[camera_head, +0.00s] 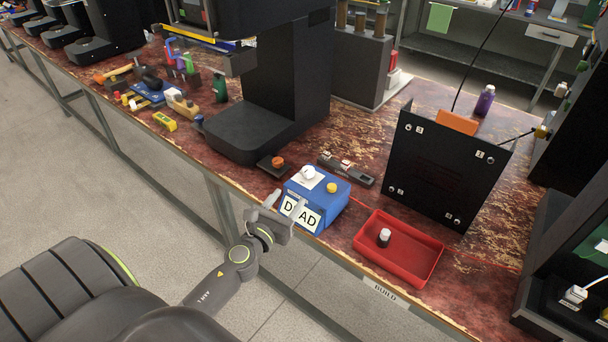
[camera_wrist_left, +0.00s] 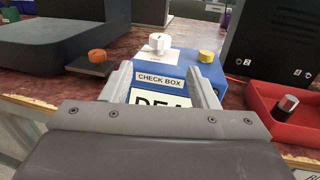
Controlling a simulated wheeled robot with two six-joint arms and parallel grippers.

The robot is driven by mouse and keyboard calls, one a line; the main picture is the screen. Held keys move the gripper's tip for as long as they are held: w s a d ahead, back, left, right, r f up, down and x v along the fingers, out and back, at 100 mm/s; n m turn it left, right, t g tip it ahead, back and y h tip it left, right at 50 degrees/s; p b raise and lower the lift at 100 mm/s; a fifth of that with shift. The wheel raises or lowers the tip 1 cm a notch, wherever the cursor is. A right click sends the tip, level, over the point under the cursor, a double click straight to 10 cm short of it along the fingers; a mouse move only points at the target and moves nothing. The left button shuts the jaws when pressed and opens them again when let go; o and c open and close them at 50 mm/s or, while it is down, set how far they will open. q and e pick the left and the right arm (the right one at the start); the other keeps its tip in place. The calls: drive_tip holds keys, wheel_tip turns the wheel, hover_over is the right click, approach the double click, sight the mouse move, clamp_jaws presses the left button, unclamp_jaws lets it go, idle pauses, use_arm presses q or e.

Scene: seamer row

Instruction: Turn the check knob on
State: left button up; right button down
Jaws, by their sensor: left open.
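The blue check box (camera_head: 322,204) stands near the bench's front edge. A white knob (camera_head: 308,173) sits on a white plate on its top, and a yellow knob (camera_head: 332,187) is beside it. Its front carries a large sign reading DEAD, partly covered by my gripper. My left gripper (camera_head: 284,204) is open and empty, in front of the box and below knob height. In the left wrist view the white knob (camera_wrist_left: 160,42) shows beyond and between the fingers, above a CHECK BOX label (camera_wrist_left: 160,80). My right gripper is not in view.
A red tray (camera_head: 364,236) holding a black-and-white knob (camera_head: 384,237) lies right of the box. A black upright panel (camera_head: 440,170) stands behind the tray. An orange knob on a dark block (camera_head: 277,162) is left of the box. A dark machine (camera_head: 270,90) rises behind.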

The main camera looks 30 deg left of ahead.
sight(305, 176)
use_arm(q)
drive_tip(key=w, duration=0.6)
drive_tip(key=w+a, duration=0.1)
drive_tip(key=w, duration=0.2)
drive_tip(key=shift+w+a, duration=0.1)
drive_tip(key=shift+w, duration=0.45)
drive_tip(key=shift+c, duration=0.4)
drive_tip(key=c, duration=0.9)
